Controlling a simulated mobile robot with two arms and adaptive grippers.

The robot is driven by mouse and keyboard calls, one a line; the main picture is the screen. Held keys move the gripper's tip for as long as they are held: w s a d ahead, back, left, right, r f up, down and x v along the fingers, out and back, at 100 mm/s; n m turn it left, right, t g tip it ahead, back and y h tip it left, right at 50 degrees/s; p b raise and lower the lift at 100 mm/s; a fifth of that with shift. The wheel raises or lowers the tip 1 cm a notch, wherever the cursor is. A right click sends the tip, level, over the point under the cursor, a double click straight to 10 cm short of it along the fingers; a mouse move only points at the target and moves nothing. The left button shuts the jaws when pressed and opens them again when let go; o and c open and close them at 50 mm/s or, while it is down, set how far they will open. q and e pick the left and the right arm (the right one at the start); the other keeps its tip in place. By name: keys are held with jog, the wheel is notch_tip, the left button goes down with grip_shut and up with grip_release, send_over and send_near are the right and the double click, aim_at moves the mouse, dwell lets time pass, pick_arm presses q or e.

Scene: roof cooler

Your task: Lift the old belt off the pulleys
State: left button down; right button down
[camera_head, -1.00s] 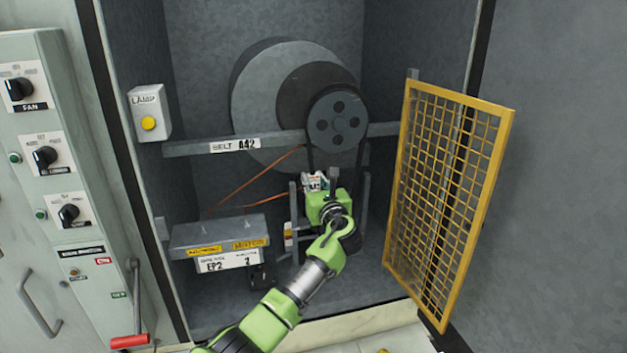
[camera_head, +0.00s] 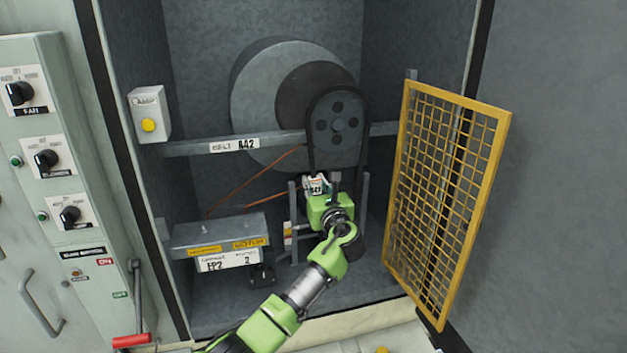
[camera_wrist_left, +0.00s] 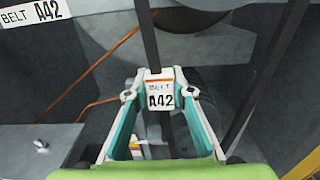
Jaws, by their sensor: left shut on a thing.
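The black belt (camera_head: 309,155) loops over the upper pulley (camera_head: 337,125), a dark grey disc with several holes. Its two strands run down on either side. My left gripper (camera_head: 317,183) is shut on the left strand below the upper pulley, at a white BELT A42 label. In the left wrist view the gripper (camera_wrist_left: 161,75) pinches the belt (camera_wrist_left: 149,35) at this label (camera_wrist_left: 160,95), and the other strand (camera_wrist_left: 265,75) runs free to the right. The lower pulley is mostly hidden behind my gripper. My right gripper is out of view.
A yellow mesh guard (camera_head: 447,200) stands swung open at the right. A crossbar (camera_head: 235,147) marked BELT A42 spans the bay. A grey box (camera_head: 220,235) sits at lower left, near thin orange wires (camera_head: 255,180). A lamp box (camera_head: 149,113) is on the left wall.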

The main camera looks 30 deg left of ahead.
pick_arm(q)
jog(key=shift+v, duration=1.2)
jog(key=shift+s+d, duration=0.2)
jog(key=shift+d, duration=0.05)
jog(key=r+v, duration=0.1)
jog(key=v, duration=1.1)
dwell(2.0)
dwell(0.6)
